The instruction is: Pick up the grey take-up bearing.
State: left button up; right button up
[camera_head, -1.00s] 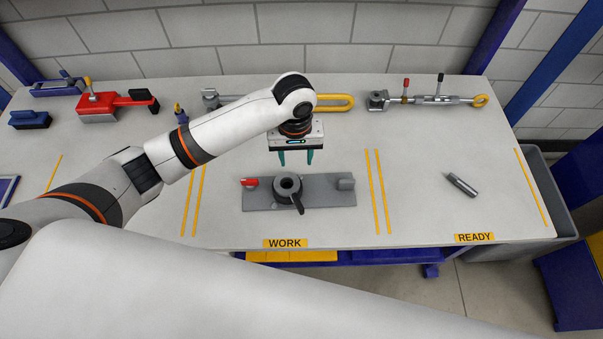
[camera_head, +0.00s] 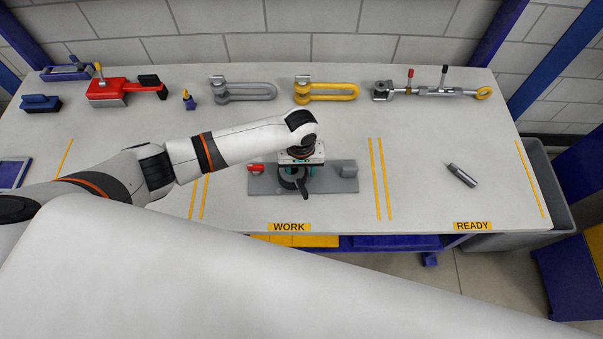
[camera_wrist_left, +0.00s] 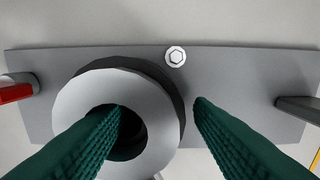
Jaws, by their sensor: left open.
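My right gripper is not in view.
The plate carries a red-tipped part (camera_head: 256,168) at left, a grey block (camera_head: 348,171) at right and a bolt (camera_wrist_left: 175,56). Grey (camera_head: 245,90) and yellow (camera_head: 328,91) U-shaped parts lie behind. A metal pin (camera_head: 461,175) lies at right, with free table around it.

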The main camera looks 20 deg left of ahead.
pick_arm(q)
grip_shut()
jog(key=shift+r, duration=0.1)
jog(key=shift+r, duration=0.1)
